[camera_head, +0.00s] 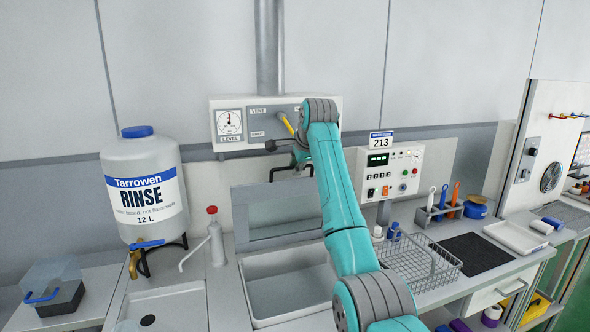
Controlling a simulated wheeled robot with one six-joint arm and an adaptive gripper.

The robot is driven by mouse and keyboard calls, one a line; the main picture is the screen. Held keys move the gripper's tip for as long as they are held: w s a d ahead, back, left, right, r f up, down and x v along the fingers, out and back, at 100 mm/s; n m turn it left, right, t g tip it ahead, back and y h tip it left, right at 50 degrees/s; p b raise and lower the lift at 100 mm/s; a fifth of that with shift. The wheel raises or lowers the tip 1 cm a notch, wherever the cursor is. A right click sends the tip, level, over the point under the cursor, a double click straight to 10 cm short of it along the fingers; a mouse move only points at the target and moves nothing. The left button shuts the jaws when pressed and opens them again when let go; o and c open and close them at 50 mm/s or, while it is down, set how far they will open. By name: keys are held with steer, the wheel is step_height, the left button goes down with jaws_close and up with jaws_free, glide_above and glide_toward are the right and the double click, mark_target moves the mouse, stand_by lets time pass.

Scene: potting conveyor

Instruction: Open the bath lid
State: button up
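The bath (262,317) is a grey rectangular basin set into the bench, and its inside is visible from above. The bath lid (256,208) is a grey panel standing upright along the bath's back edge. A black bar handle (274,175) sits at the lid's top edge. My gripper (280,146) is dark and small in view, above the lid's handle and in front of the vent panel; I cannot see contact with either. My arm hides part of the lid's right side and the bath's right side. Whether the fingers are open or shut is unclear.
A vent panel (255,112) with a yellow lever (287,123) is on the wall behind. A rinse container (145,190) and a red-capped bottle (216,237) stand left. A control box (405,172), wire basket (424,262) and dark mat (475,253) are right.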

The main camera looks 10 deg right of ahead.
steer(key=v, duration=0.9)
steer(key=shift+s+r, duration=0.3)
